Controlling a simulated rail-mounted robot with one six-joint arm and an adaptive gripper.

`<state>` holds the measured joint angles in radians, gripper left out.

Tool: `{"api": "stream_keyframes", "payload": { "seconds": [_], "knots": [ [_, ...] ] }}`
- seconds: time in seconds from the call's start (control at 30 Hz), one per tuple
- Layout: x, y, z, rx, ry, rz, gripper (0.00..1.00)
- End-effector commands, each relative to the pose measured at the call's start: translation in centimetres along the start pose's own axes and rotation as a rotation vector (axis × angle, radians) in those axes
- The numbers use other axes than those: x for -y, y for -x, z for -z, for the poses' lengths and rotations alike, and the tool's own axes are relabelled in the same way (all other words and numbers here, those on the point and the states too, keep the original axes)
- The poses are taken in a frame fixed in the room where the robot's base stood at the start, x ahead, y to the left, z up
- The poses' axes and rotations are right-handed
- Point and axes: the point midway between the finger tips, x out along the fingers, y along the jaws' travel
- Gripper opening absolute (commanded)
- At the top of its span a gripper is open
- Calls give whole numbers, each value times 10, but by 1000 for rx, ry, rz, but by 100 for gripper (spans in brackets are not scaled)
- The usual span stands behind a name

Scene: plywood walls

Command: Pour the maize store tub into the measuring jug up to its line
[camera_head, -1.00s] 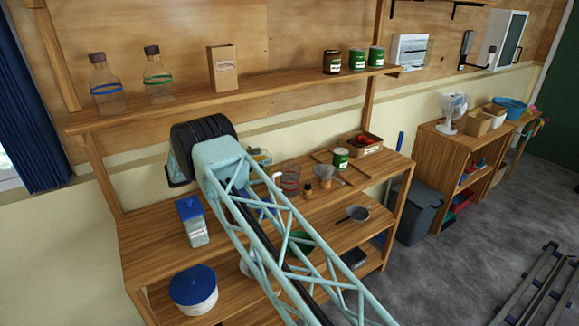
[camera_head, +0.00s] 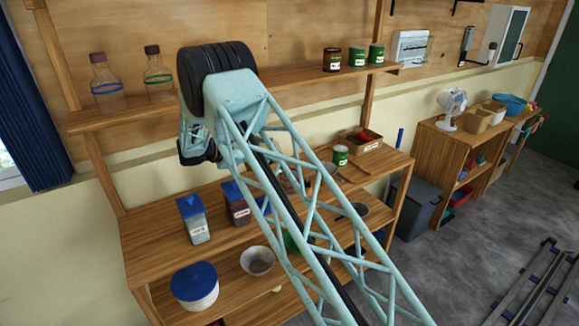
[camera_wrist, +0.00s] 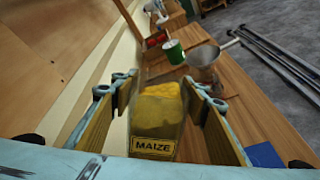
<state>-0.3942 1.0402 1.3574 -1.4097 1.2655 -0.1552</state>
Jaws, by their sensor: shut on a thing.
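The maize store tub (camera_wrist: 158,112) is a clear tub with yellow contents and a MAIZE label, in the wrist view. My gripper (camera_wrist: 157,86) is shut on it, one finger on each side. In the head view my arm hides the gripper and the tub. The measuring jug is not clearly visible now; my arm covers the part of the bench where a clear jug with a red line showed earlier.
On the bench are a blue-lidded tub (camera_head: 194,219), a dark-filled tub (camera_head: 237,204) and a green tin (camera_head: 340,154). The tin also shows in the wrist view (camera_wrist: 174,52), near a funnel (camera_wrist: 203,62). The upper shelf (camera_head: 130,115) holds bottles and tins.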

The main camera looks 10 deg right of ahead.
Motion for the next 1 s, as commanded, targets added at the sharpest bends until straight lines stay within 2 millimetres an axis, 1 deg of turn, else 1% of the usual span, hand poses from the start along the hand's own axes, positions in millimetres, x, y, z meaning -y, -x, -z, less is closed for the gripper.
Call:
{"api": "stream_keyframes", "payload": {
  "seconds": [1.0],
  "knots": [
    [0, -1, -9, -56, -98, -1, 11]
  ]
}}
